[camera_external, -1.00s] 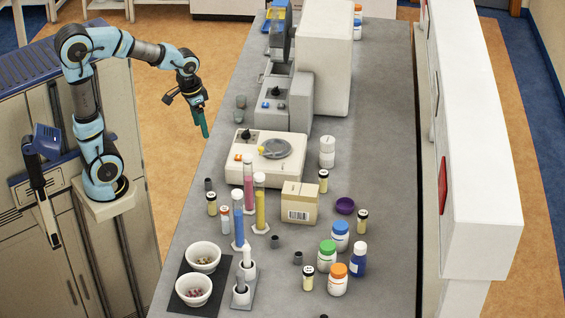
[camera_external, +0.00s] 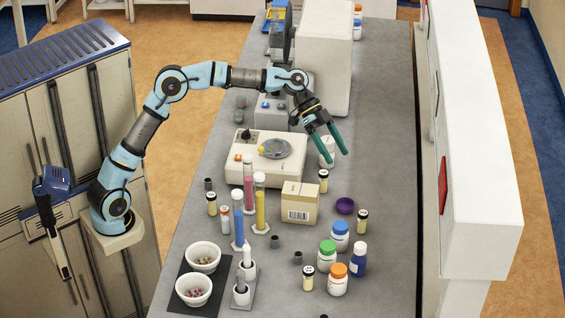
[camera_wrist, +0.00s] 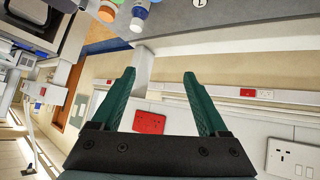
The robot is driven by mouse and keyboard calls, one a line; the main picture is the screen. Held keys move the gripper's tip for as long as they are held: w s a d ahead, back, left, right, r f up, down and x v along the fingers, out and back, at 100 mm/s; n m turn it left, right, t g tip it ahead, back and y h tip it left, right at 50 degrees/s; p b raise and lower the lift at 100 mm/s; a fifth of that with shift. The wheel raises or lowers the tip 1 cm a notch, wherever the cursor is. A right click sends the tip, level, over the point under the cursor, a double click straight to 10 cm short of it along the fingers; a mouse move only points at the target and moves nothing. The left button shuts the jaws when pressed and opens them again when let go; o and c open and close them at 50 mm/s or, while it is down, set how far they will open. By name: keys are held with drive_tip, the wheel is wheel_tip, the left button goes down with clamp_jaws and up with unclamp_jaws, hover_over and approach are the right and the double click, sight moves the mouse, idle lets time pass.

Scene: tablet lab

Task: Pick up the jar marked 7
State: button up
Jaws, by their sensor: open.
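A round mark (camera_wrist: 199,3) at the top edge there is cut off.
A balance (camera_external: 262,160), a carton (camera_external: 298,205) and tubes of coloured liquid (camera_external: 260,205) stand near the gripper. Bottles with green (camera_external: 327,255), orange (camera_external: 338,281) and blue (camera_external: 341,235) caps crowd the front right. A white wall unit (camera_external: 470,150) borders the bench's right side.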

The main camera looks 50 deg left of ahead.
drive_tip(key=w+d+r+m+h+b, duration=0.1)
drive_tip(key=w+r+m+h+b, duration=0.1)
drive_tip(key=w+h+b, duration=0.3)
drive_tip(key=y+p, duration=0.1)
drive_tip(key=p, duration=0.4)
approach(363, 212)
drive_tip(key=f+x, duration=0.1)
drive_tip(key=x, duration=0.2)
drive_tip(key=shift+x, duration=0.9)
drive_tip(key=shift+p+x, duration=1.2)
drive_tip(key=shift+x, duration=1.5)
drive_tip(key=shift+r, duration=0.1)
clamp_jaws()
